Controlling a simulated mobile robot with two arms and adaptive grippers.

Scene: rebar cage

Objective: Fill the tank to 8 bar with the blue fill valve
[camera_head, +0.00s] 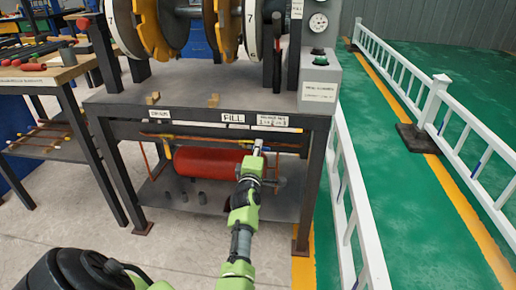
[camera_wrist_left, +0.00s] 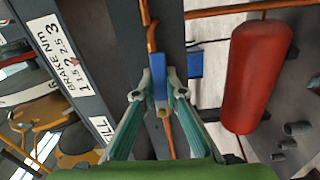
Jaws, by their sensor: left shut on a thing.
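The blue fill valve handle (camera_wrist_left: 158,66) sits on a copper pipe in the left wrist view. My left gripper (camera_wrist_left: 159,92) is shut on it, one finger on each side. In the head view my left gripper (camera_head: 258,148) is under the bench front, just below and right of the FILL label (camera_head: 233,118). The red tank (camera_head: 205,161) lies on the lower shelf behind it. It also shows in the left wrist view (camera_wrist_left: 257,72). A round gauge (camera_head: 318,22) is on the panel at upper right; its reading is too small to tell. My right gripper is not in view.
The dark steel bench (camera_head: 200,90) carries large wheels and a grey box (camera_head: 320,80) with a green button. A white railing (camera_head: 352,190) runs close on the right. A side table (camera_head: 45,72) with tools stands at left. Small grey cylinders (camera_head: 202,198) stand below the tank.

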